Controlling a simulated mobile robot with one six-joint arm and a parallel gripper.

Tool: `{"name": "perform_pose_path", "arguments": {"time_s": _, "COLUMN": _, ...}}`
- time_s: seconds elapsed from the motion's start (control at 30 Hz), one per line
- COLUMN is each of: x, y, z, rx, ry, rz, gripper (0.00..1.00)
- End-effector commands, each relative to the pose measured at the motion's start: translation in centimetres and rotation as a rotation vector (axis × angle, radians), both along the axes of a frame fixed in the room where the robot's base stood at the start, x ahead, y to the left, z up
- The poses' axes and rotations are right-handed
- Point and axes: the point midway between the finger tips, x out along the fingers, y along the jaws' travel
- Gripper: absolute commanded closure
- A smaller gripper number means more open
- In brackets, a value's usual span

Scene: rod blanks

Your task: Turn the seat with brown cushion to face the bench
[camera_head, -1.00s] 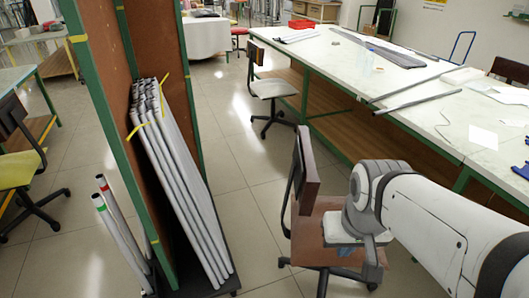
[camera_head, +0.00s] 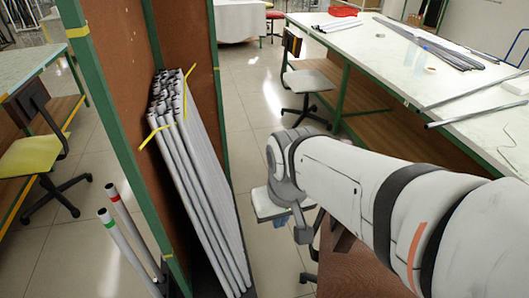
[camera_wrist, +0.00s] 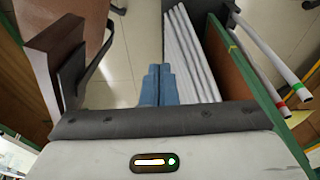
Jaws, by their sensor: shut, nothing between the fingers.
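The seat with brown cushion (camera_head: 352,275) is at the bottom of the head view, largely hidden behind my arm. In the wrist view a brown backrest with a dark bracket (camera_wrist: 48,65) shows at the left. My gripper (camera_head: 284,221) is left of this seat in the head view. Its blue fingers (camera_wrist: 157,86) are together and empty over the floor in the wrist view, to the right of the backrest and apart from it. The bench (camera_head: 365,52) is the long white-topped table with green legs at the upper right.
A rack of grey rods (camera_head: 190,175) stands close to the left of my gripper, with two loose upright rods (camera_head: 130,240) beyond. A grey seat (camera_head: 307,80) is beside the bench. A yellow seat (camera_head: 30,153) is at the far left. Some tiled floor lies between rack and bench.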

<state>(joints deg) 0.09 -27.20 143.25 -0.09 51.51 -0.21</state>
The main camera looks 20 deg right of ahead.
Motion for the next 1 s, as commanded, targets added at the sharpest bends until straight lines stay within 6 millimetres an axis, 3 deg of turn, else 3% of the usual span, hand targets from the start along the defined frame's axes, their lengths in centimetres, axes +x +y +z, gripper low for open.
{"name": "perform_pose_path", "arguments": {"time_s": 0.47, "x": 0.2, "y": -0.2, "z": -0.7, "rx": -0.012, "ry": 0.016, "rz": -0.004, "gripper": 1.0}}
{"name": "perform_pose_path", "arguments": {"time_s": 0.67, "x": 2.2, "y": -2.3, "z": -5.9, "rx": -0.14, "ry": 0.164, "rz": -0.042, "gripper": 1.0}}
{"name": "perform_pose_path", "arguments": {"time_s": 1.0, "x": 9.8, "y": -9.7, "z": -18.1, "rx": -0.62, "ry": 0.451, "rz": -0.167, "gripper": 1.0}}
